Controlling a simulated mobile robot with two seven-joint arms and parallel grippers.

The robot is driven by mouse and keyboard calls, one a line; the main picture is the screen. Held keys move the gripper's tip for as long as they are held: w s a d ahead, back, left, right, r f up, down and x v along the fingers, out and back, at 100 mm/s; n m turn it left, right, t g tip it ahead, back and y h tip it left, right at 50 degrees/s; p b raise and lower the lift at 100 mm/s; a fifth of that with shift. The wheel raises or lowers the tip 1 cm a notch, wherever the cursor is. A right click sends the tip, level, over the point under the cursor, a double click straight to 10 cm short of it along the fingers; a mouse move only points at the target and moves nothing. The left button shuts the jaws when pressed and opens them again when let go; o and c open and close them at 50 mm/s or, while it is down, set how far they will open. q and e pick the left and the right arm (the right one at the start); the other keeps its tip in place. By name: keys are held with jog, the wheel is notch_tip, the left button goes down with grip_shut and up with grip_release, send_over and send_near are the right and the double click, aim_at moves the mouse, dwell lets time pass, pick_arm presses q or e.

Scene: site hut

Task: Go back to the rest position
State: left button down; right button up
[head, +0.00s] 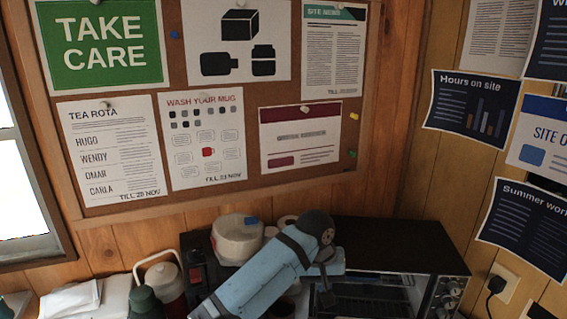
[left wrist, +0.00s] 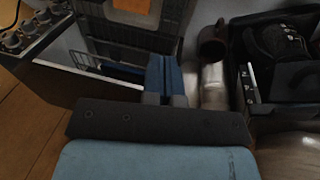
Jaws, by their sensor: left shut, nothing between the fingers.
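My left arm (head: 258,278), light blue with dark bands, reaches up from the lower middle of the head view to a dark rounded joint in front of the toaster oven. In the left wrist view my left gripper (left wrist: 165,62) has its two blue fingers pressed together, with nothing between them. The fingers point toward the dark oven front. A dark mug (left wrist: 212,42) stands to the right of the fingers, apart from them. My right gripper is in neither view.
A black toaster oven (head: 400,248) with knobs stands right of my arm. A white round container (head: 237,238), a red lidded pot (head: 168,288) and a green-lidded flask (head: 145,302) stand left. A noticeboard (head: 255,95) hangs behind. A dark machine (left wrist: 285,65) stands right in the wrist view.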

pick_arm(q)
jog(key=s+a+f+n+t+h+p, duration=0.1)
jog(key=s+a+f+t+h+p, duration=0.15)
jog(key=s+a+f, duration=0.5)
jog(key=s+a+f+t+h+p, duration=0.1)
jog(key=s+a+f+t, duration=0.3)
jog(key=f, duration=0.6)
jog(key=s+a+m+t+y+p, duration=0.1)
jog(key=s+a+t, duration=0.3)
jog(key=s+a, duration=1.2)
jog(key=a+y+p, duration=0.1)
jog(key=a, duration=0.2)
jog(key=shift+s+f+m+y+p, duration=0.3)
jog(key=shift+s+f+m+y, duration=0.05)
jog(key=shift+f+m, duration=0.05)
